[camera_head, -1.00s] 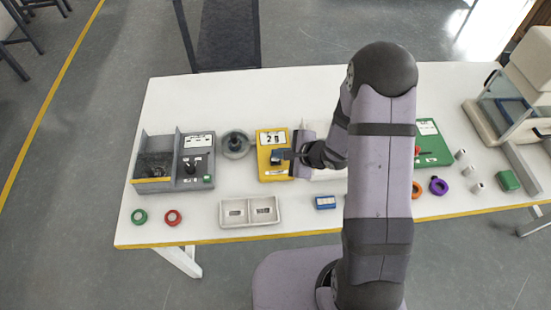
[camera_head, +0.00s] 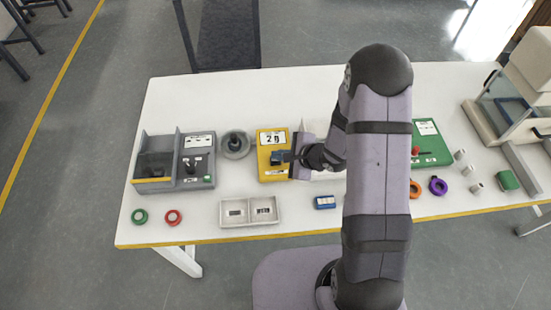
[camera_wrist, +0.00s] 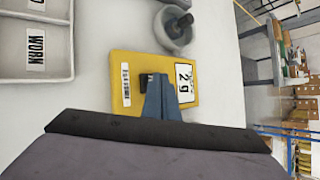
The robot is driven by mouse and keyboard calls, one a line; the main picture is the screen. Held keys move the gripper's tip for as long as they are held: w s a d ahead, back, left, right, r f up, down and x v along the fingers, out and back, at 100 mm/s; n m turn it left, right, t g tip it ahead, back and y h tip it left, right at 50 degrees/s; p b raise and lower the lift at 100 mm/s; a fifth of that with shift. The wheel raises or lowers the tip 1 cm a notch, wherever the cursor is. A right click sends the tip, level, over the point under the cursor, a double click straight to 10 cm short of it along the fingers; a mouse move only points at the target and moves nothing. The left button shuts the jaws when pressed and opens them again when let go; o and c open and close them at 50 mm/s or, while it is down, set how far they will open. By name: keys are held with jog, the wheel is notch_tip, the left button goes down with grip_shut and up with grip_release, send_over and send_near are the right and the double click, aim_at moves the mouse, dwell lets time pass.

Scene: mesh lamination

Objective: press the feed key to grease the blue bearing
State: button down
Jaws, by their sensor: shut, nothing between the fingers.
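The yellow unit (camera_head: 266,138) stands mid-table with a display that reads "2 g"; it also shows in the wrist view (camera_wrist: 125,88). A black key (camera_wrist: 145,80) on its face is partly covered by my fingers. My gripper (camera_head: 278,157) is shut and empty, its blue-grey fingertips over the key in the wrist view (camera_wrist: 160,82). I cannot tell whether they touch or press it. A grey round cup (camera_head: 236,146) with a dark upright post stands just left of the unit.
Green (camera_head: 139,216) and red (camera_head: 173,217) rings lie at front left. A grey machine (camera_head: 196,160) stands left. My arm hides part of the table's right half.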

aim_at(279, 162)
jog(key=shift+f, duration=0.6)
dwell(0.7)
jog(key=shift+r, duration=0.1)
jog(key=shift+r+p, duration=0.95)
jog(key=shift+p, duration=0.3)
notch_tip(279, 162, up, 5)
jog(key=p, duration=0.6)
dwell(0.6)
